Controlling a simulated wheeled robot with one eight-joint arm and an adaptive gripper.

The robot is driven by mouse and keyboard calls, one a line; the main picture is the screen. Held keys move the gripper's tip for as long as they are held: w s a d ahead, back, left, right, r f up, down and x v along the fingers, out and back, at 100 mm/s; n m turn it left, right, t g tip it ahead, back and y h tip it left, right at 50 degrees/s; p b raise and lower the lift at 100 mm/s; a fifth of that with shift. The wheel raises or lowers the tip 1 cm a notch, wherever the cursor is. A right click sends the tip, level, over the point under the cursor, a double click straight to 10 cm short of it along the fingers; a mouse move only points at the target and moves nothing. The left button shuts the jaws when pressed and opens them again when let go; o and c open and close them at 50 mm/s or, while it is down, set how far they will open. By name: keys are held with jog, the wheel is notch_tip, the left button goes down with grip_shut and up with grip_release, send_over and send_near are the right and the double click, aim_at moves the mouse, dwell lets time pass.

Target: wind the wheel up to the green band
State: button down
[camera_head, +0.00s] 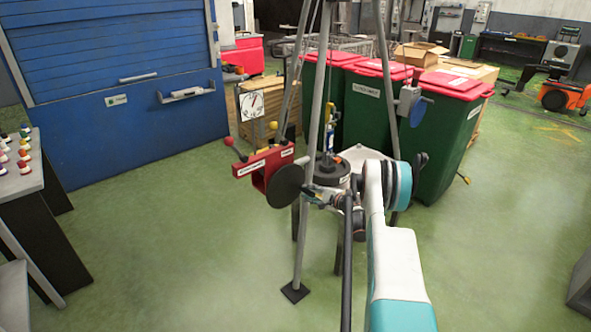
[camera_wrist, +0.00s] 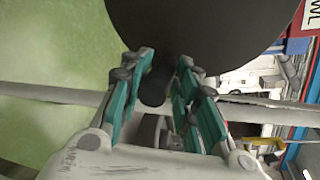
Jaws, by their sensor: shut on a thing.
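The wheel is a dark round disc (camera_head: 287,186) on the front of a red labelled bracket (camera_head: 262,163) on the tripod frame. In the wrist view the wheel (camera_wrist: 205,30) fills the top, with a short dark handle (camera_wrist: 153,90) standing out from it. My gripper (camera_wrist: 160,68) has its teal fingers on either side of that handle and is shut on it. In the head view my gripper (camera_head: 314,192) is just right of the wheel, partly hidden by my arm. A white dial with a dark needle (camera_head: 253,105) stands behind the bracket; I cannot make out a green band.
The tripod leg (camera_head: 299,245) stands close by the wheel. A grey-blue box with a disc (camera_head: 410,101) hangs on the right leg. Green bins with red lids (camera_head: 445,130) stand behind. A table with several small knobs (camera_head: 20,185) is at left. The green floor around is clear.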

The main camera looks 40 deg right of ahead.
jog(key=shift+s+a+f+m+y, duration=0.1)
jog(key=shift+a+f+m+y, duration=0.25)
jog(key=shift+f+m, duration=0.35)
jog(key=shift+s+a+f+m+y, duration=0.1)
jog(key=shift+a+f+m+y, duration=0.15)
jog(key=shift+a+f+m, duration=0.35)
jog(key=shift+d, duration=0.15)
jog(key=c, duration=1.2)
grip_release()
jog(key=shift+c, duration=0.2)
jog(key=shift+o, duration=0.2)
jog(key=shift+d+r, duration=0.1)
jog(key=shift+r, duration=0.05)
jog(key=s, duration=0.7)
jog(key=shift+s+d, duration=0.3)
jog(key=shift+s, duration=0.05)
